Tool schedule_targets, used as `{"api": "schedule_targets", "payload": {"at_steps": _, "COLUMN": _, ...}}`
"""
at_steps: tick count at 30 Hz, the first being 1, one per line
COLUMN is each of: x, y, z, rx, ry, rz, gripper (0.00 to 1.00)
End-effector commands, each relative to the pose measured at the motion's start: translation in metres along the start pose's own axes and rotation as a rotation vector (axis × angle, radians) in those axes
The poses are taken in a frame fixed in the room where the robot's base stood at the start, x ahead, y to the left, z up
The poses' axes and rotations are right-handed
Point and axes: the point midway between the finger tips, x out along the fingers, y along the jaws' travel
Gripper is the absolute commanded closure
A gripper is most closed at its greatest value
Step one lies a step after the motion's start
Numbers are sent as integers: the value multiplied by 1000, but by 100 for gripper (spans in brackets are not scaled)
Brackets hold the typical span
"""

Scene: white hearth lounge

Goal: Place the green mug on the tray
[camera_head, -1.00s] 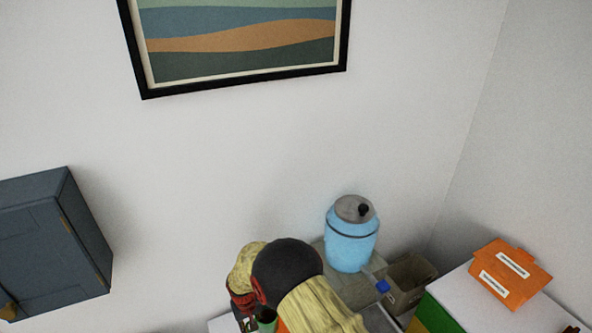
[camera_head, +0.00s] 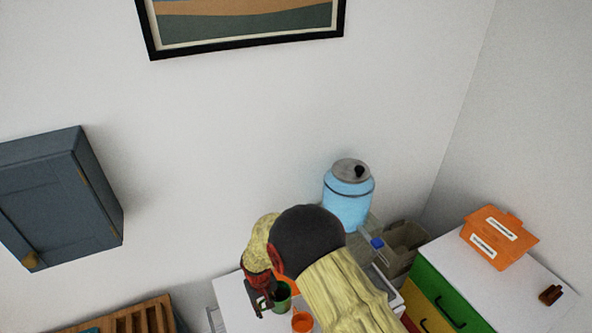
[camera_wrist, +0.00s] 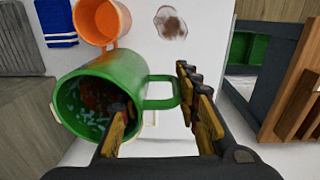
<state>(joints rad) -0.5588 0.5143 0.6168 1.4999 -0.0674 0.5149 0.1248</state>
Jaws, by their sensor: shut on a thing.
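The green mug (camera_wrist: 135,75) is large in the wrist view, its open mouth towards the lower left and its handle to the right. My gripper (camera_wrist: 165,120) is shut on it, with one finger inside the mouth and the other outside by the handle. In the head view the green mug (camera_head: 283,296) shows beside my gripper (camera_head: 262,296), over the white table, partly hidden by my arm. Whether it touches the table I cannot tell. I cannot make out the tray for certain in either view.
An orange mug (camera_wrist: 102,20) stands close to the green mug, and a blue cloth (camera_wrist: 56,20) lies at upper left. A wooden slatted rack (camera_wrist: 298,100) is at right. A blue dispenser (camera_head: 348,200) and orange box (camera_head: 490,240) stand further right.

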Motion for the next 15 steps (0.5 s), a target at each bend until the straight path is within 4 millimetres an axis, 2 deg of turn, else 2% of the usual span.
{"api": "schedule_targets", "payload": {"at_steps": 5, "x": 0, "y": 38, "z": 5, "rx": 47, "ry": 3, "rz": 0, "gripper": 100}}
{"api": "schedule_targets", "payload": {"at_steps": 15, "x": 0, "y": 142, "z": 26, "rx": 209, "ry": -2, "rz": 0, "gripper": 100}}
